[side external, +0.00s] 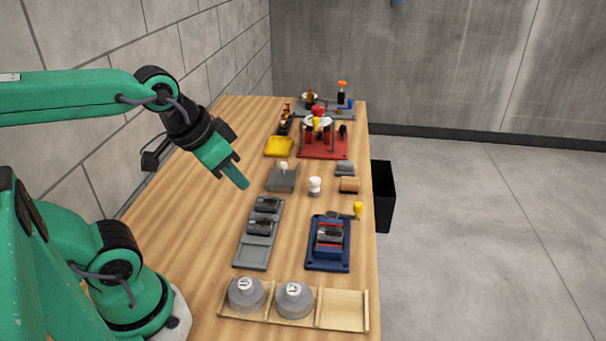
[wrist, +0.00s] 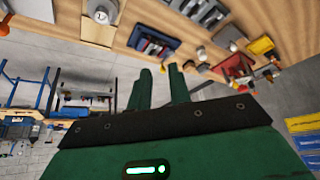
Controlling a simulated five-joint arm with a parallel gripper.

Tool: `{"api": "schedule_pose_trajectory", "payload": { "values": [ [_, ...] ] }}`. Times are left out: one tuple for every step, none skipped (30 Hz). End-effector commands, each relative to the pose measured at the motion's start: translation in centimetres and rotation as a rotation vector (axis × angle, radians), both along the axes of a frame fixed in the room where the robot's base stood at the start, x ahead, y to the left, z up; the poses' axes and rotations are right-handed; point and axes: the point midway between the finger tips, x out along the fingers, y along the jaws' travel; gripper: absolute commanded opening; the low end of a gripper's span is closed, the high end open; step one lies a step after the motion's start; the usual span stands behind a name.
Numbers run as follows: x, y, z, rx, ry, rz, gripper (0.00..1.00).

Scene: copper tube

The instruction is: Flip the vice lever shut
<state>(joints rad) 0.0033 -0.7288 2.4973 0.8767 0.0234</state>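The blue vice (side external: 329,255) stands at the right front of the wooden table, with dark grey pieces in its middle. Its lever has a yellow handle (side external: 357,210) at the back right corner of the vice, pointing up and out toward the table's right edge. The vice also shows at the top of the wrist view (wrist: 153,42), where I cannot make out the lever clearly. My gripper (side external: 240,180) is high over the table, back and left of the vice, touching nothing. In the wrist view its two fingers (wrist: 160,76) are apart with nothing between them.
A grey tray (side external: 252,256) with dark pieces lies left of the vice. A wooden rack (side external: 344,309) with round grey weights is in front. A white knob-topped piece (side external: 315,186) and a tan block (side external: 349,185) stand behind. A black bin (side external: 383,195) stands beyond the right edge.

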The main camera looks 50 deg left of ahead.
Motion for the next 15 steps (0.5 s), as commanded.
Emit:
{"api": "schedule_pose_trajectory", "payload": {
  "values": [
    [0.4,-0.1,-0.1,0.006,0.000,-0.014,0.09],
    [0.6,-0.1,-0.2,0.011,-0.001,-0.024,0.03],
    [1.0,-0.1,-0.3,0.017,-0.004,-0.038,0.00],
    [1.3,-0.2,-0.4,0.024,-0.005,-0.052,0.00],
    [1.6,-0.2,-0.5,0.030,-0.007,-0.064,0.00],
    [2.1,-0.3,-0.7,0.040,-0.010,-0.085,0.00],
    [2.5,-0.4,-0.8,0.047,-0.013,-0.101,0.00],
    [2.9,-0.5,-1.0,0.056,-0.016,-0.119,0.00],
    [3.5,-0.6,-1.2,0.068,-0.021,-0.143,0.00],
    [3.9,-0.6,-1.4,0.077,-0.023,-0.162,0.00],
    [4.4,-0.7,-1.6,0.086,-0.027,-0.182,0.00],
    [5.0,-0.9,-1.9,0.099,-0.032,-0.208,0.00],
    [5.4,-1.0,-2.1,0.109,-0.035,-0.229,0.00],
    [5.9,-1.1,-2.3,0.120,-0.040,-0.249,0.00],
    [6.5,-1.2,-2.6,0.133,-0.045,-0.276,0.00]
  ]
}}
